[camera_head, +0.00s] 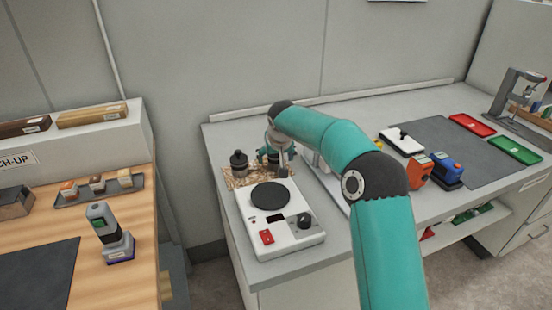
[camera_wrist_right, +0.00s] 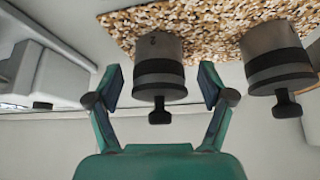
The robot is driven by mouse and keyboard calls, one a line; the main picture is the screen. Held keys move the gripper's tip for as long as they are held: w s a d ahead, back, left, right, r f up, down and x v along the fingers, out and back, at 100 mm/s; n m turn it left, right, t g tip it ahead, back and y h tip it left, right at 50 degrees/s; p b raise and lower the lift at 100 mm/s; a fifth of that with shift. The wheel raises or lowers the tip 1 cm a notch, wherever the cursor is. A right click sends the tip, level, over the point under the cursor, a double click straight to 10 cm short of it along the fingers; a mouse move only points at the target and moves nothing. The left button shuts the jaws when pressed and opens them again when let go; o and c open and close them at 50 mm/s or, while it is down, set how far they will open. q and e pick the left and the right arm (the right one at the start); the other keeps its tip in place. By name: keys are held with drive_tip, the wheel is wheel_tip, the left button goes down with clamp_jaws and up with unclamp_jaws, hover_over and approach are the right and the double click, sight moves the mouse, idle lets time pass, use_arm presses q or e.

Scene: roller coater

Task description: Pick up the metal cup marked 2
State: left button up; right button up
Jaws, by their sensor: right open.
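The metal cup marked 2 (camera_wrist_right: 160,50) is a grey cylinder with a dark band and a dark knob, standing on a speckled cork mat (camera_wrist_right: 120,22). In the wrist view a small 2 shows on its side. My right gripper (camera_wrist_right: 160,84) is open, with one finger on each side of this cup in the picture; I cannot tell whether they touch it. In the head view my right gripper (camera_head: 274,156) is at the mat, and the arm largely hides that cup. My left gripper is not in view.
A similar cup (camera_wrist_right: 275,50) stands beside it on the mat; it also shows in the head view (camera_head: 239,163). A white hotplate (camera_head: 282,232) with a dark round plate stands in front of the mat. The wall is close behind. Orange and blue devices (camera_head: 446,172) sit farther right.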

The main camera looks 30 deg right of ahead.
drive_tip(key=shift+x, duration=0.8)
drive_tip(key=c, duration=1.4)
drive_tip(key=shift+r, duration=0.2)
